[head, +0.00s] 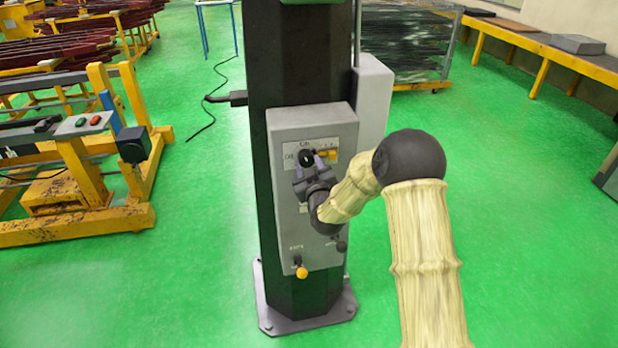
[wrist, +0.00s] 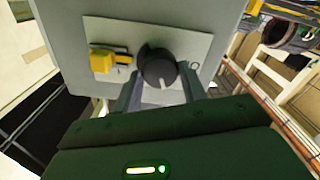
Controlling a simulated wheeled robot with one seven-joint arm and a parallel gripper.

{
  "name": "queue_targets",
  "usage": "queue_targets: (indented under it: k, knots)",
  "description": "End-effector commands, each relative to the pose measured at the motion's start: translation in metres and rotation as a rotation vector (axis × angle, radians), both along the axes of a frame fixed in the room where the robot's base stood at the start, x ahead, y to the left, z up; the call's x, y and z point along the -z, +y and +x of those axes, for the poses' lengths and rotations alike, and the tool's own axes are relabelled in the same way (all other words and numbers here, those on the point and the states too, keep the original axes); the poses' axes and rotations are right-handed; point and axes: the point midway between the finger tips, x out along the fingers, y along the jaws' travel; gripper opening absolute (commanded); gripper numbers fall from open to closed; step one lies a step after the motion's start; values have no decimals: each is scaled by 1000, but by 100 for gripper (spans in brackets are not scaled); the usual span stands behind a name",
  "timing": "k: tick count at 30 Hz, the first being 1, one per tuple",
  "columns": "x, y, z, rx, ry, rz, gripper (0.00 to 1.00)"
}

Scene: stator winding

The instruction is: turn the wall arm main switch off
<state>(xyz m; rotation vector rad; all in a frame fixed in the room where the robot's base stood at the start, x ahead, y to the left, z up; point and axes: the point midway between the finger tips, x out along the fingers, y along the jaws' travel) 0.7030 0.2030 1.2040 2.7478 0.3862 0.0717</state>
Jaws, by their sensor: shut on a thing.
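The main switch is a round black rotary knob (head: 306,157) on a light label plate high on the grey control box of the column. In the wrist view the knob (wrist: 160,70) shows a pale pointer line that points down in the picture, toward my gripper. My gripper (head: 311,168) is at the knob in the head view. In the wrist view its two fingers (wrist: 160,90) stand on either side of the knob and are closed on it. The plate's lettering is too small to read surely.
A yellow switch (wrist: 102,60) sits beside the knob on the same plate. Lower on the grey box (head: 330,130) are a yellow-tipped lever (head: 301,272) and a dark knob (head: 341,246). A yellow-framed bench (head: 130,110) stands left; green floor (head: 215,240) is clear between.

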Motion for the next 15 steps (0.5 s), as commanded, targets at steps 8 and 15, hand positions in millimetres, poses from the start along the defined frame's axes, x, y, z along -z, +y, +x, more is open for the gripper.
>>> queue_targets:
  k: [8,15]
  knots:
    - [7,2,-1,-2,-77,-252,19]
    - [6,1,-1,-2,-140,-472,19]
